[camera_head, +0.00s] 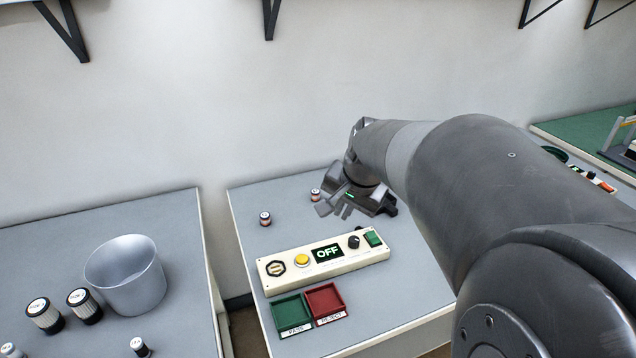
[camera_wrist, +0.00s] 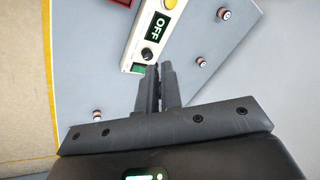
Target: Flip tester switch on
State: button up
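The tester (camera_head: 347,267) is a long cream box on the middle table, and its display (camera_head: 328,253) reads OFF. A green rocker switch (camera_head: 373,239) sits at its right end, beside a black knob (camera_head: 353,241). A yellow button (camera_head: 302,260) is left of the display.
Green PASS (camera_head: 290,313) and red REJECT (camera_head: 326,300) trays lie in front of the tester. Two small capped cylinders, one here (camera_head: 265,218), stand behind it. The left table holds a metal bowl (camera_head: 125,275) and several cylinders. A gap separates the tables.

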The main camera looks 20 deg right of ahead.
jog(key=w+d+f+m, duration=0.1)
jog(key=d, duration=0.1)
jog(key=w+d+f+m, duration=0.1)
jog(key=w+d, duration=0.1)
jog(key=w+d+f+m, duration=0.1)
jog(key=d, duration=0.2)
jog(key=shift+w+f+m, duration=0.15)
jog(key=shift+w+m, duration=0.05)
jog(key=shift+m, duration=0.2)
grip_shut()
jog(key=m, duration=0.4)
send_over(370, 234)
jog(key=s, duration=0.5)
notch_tip(370, 234, down, 5)
jog(key=shift+s+d+f, duration=0.15)
jog(key=shift+f, duration=0.05)
jog(key=x, duration=1.4)
jog(key=shift+s+d, duration=0.25)
jog(key=shift+f+g, duration=0.1)
jog(key=shift+g, duration=0.2)
jog(key=shift+w+f+g, duration=0.25)
jog(key=shift+g, duration=0.05)
jog(key=shift+s, duration=0.1)
